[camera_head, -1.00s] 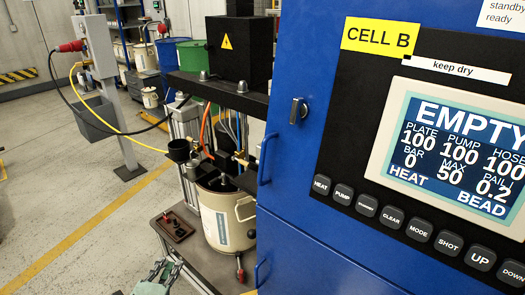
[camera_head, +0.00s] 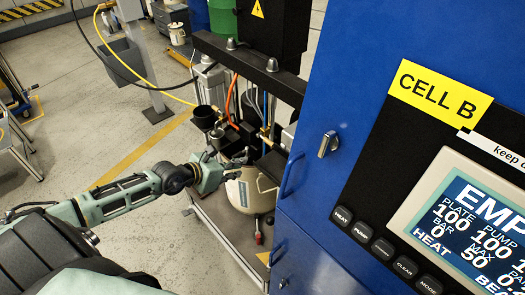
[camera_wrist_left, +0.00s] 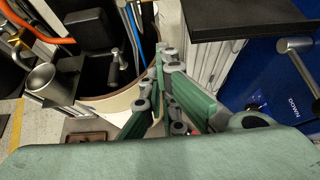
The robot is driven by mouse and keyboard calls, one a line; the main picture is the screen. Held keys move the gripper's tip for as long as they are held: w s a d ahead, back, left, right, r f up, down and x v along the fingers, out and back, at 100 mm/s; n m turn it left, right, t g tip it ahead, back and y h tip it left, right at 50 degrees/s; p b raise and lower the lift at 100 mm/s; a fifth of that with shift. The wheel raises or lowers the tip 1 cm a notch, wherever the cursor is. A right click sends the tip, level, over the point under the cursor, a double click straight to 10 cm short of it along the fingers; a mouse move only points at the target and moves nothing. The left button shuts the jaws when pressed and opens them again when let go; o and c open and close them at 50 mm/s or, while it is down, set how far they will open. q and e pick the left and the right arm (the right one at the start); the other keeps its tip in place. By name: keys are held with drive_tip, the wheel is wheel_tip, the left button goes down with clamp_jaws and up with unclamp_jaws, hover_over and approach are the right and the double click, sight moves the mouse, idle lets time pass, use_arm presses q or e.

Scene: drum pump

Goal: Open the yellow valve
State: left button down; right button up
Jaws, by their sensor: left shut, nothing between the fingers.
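My left gripper (camera_head: 238,160) reaches in from the left, in front of the cream drum (camera_head: 243,193) of the pump. Its green-padded fingers also show in the left wrist view (camera_wrist_left: 163,65); they are shut, with nothing between them. A small brass-coloured fitting (camera_head: 264,134) shows on the pump above the drum, beyond the gripper. A brass piece with a dark part beside it is at the upper left of the wrist view (camera_wrist_left: 17,42). I cannot tell for sure which part is the yellow valve. My right gripper is not in view.
The blue cabinet (camera_head: 330,80) with handles and a screen stands close on the right. A dark crossbeam (camera_head: 250,65) runs above the drum. A metal cup (camera_wrist_left: 42,80) sticks out left of the drum. Orange and blue hoses hang nearby. Floor at left is open.

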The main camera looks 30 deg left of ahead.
sight(266, 140)
use_arm(q)
drive_tip(key=w+d+f, duration=0.1)
drive_tip(key=w+d, duration=0.2)
drive_tip(key=w, duration=0.6)
drive_tip(key=shift+p, duration=0.35)
drive_tip(key=shift+f, duration=0.1)
idle(0.3)
